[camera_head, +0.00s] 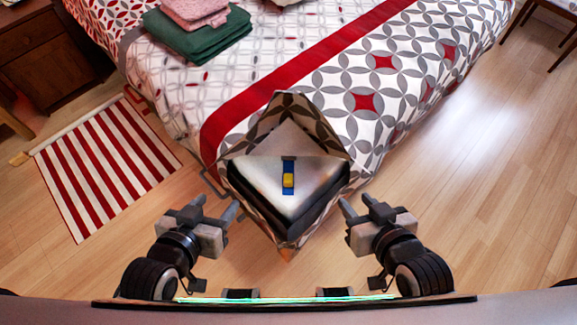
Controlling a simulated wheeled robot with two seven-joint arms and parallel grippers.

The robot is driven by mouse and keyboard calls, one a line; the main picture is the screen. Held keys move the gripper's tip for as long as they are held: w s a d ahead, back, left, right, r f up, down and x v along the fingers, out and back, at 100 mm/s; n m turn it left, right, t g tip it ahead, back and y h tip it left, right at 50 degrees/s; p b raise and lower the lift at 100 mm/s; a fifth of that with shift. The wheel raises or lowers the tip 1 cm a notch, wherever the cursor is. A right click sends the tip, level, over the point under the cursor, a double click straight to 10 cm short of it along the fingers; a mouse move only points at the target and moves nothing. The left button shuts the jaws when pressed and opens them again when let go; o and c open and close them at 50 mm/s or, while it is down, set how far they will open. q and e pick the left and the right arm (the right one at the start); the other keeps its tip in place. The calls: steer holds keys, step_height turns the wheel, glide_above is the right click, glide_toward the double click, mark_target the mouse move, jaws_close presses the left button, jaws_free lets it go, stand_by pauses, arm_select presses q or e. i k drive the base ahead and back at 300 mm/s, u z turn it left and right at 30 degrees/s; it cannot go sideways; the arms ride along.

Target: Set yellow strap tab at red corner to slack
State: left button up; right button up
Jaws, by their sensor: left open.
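The yellow strap tab (288,181) sits on a short blue strap (288,164) that lies on the white mattress corner (263,178). The patterned cover is folded back around this bed corner, and dark layers show below the white face. I cannot tell from this view whether the strap is tight or slack. My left gripper (215,208) is open and empty, to the lower left of the corner and apart from the tab. My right gripper (356,203) is open and empty, to the lower right of the corner, also apart from the tab.
The bed (300,70) with a red band (290,75) fills the back. Folded green and pink cloths (200,35) lie on it. A red-and-white striped rug (105,165) is on the left floor, near a wooden cabinet (50,60). The wooden floor (490,170) at right is clear.

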mark_target(287, 178)
steer(key=k, duration=0.5)
steer(key=u, duration=1.5)
steer(key=i, duration=1)
steer(key=z, duration=1.9)
